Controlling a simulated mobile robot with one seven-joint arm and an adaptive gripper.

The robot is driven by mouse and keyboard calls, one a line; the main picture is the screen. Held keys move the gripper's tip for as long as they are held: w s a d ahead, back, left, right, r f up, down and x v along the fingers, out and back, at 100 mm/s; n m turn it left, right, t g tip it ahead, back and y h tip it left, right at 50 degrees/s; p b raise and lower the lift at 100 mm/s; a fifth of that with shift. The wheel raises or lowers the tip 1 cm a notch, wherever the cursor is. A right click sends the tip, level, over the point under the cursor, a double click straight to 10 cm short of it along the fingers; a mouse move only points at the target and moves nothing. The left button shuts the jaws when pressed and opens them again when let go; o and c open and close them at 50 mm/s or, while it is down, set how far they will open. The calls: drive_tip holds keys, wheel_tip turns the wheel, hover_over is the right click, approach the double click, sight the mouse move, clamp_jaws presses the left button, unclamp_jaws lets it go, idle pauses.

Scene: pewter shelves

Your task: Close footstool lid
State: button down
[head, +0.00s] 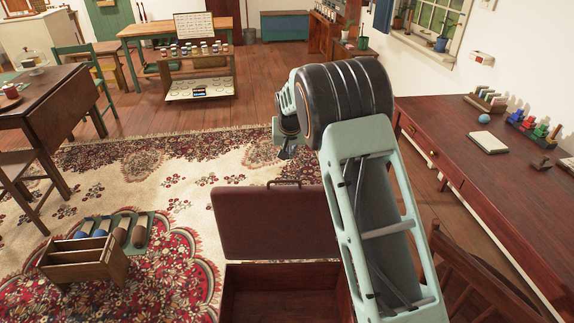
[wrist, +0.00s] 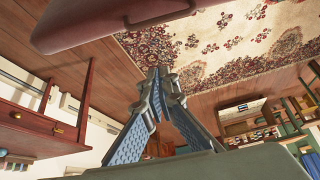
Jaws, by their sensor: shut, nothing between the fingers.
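The footstool (head: 225,290) stands open at the bottom middle of the head view, its inside showing and looking empty. Its red-brown lid (head: 270,228) stands raised at the far side, with a dark handle on its top edge. The lid also shows in the wrist view (wrist: 110,18) as a dark red padded slab across the top left. My gripper (head: 284,153) is above and beyond the lid, apart from it, partly hidden behind my arm. In the wrist view my gripper (wrist: 160,74) is shut and empty, with the lid clear of its fingertips.
A wooden desk (head: 470,165) with small items runs along the right, with a chair (head: 480,270) in front. A wooden caddy (head: 85,260) stands on the patterned rug (head: 170,165) at left. A dark table (head: 50,95) is farther left. The rug beyond the lid is clear.

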hover_over(289, 187)
drive_tip(key=w, duration=0.4)
wheel_tip(289, 187, down, 9)
drive_tip(key=shift+s+f+p, duration=0.2)
drive_tip(key=shift+s+p, duration=0.1)
drive_tip(key=shift+s, duration=1.55)
